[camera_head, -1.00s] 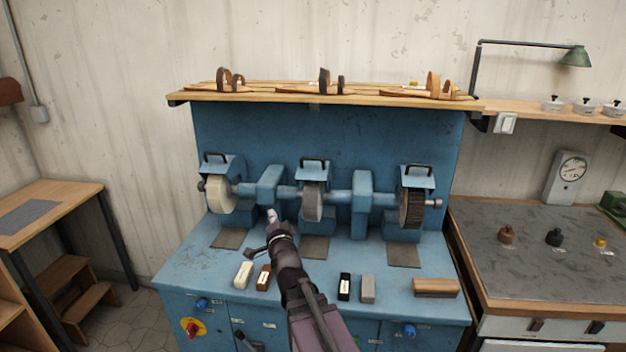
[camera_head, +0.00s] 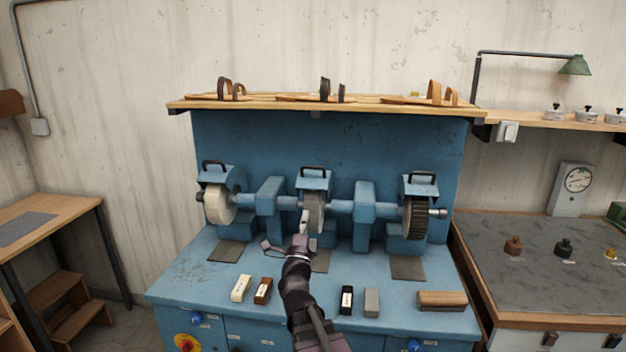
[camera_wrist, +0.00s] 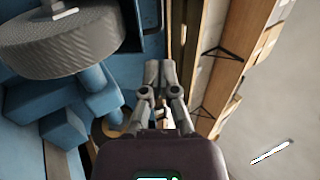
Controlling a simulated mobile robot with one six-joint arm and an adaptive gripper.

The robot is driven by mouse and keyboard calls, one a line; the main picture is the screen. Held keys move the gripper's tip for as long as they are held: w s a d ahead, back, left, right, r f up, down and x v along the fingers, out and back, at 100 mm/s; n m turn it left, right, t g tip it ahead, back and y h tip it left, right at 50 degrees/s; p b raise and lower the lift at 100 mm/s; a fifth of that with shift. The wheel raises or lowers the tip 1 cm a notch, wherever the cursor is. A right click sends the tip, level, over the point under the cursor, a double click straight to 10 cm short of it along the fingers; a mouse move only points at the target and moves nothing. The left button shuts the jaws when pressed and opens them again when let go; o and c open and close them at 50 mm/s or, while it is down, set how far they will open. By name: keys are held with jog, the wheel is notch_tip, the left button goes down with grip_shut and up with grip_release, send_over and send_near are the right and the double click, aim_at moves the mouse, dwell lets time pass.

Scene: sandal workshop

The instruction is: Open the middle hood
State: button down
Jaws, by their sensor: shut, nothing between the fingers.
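The middle hood (camera_head: 314,180) is a small blue cover with a black handle (camera_head: 313,170) on top, above the grey middle wheel (camera_head: 315,212). It sits level over the wheel, like the hoods on either side. My gripper (camera_head: 304,217) is shut and empty. In the head view it is in front of the middle wheel, a little left of and below the hood. Whether it touches the wheel cannot be told. In the wrist view my gripper (camera_wrist: 160,68) has its fingertips together, and a large grey wheel (camera_wrist: 65,38) fills the upper left.
The left hood (camera_head: 217,175) covers a cream wheel and the right hood (camera_head: 420,188) a dark brush wheel. A wooden shelf (camera_head: 300,108) with sandals runs above. Several small blocks, including a white one (camera_head: 241,288), lie on the blue bench top (camera_head: 190,270).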

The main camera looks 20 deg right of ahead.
aim_at(312, 186)
jog(key=p+x, duration=0.7)
jog(key=x, duration=0.6)
jog(key=shift+w+r, duration=0.1)
jog(key=shift+w, duration=0.1)
jog(key=shift+w+d+r+p, duration=0.15)
jog(key=shift+w+d+p, duration=0.1)
jog(key=shift+p, duration=0.1)
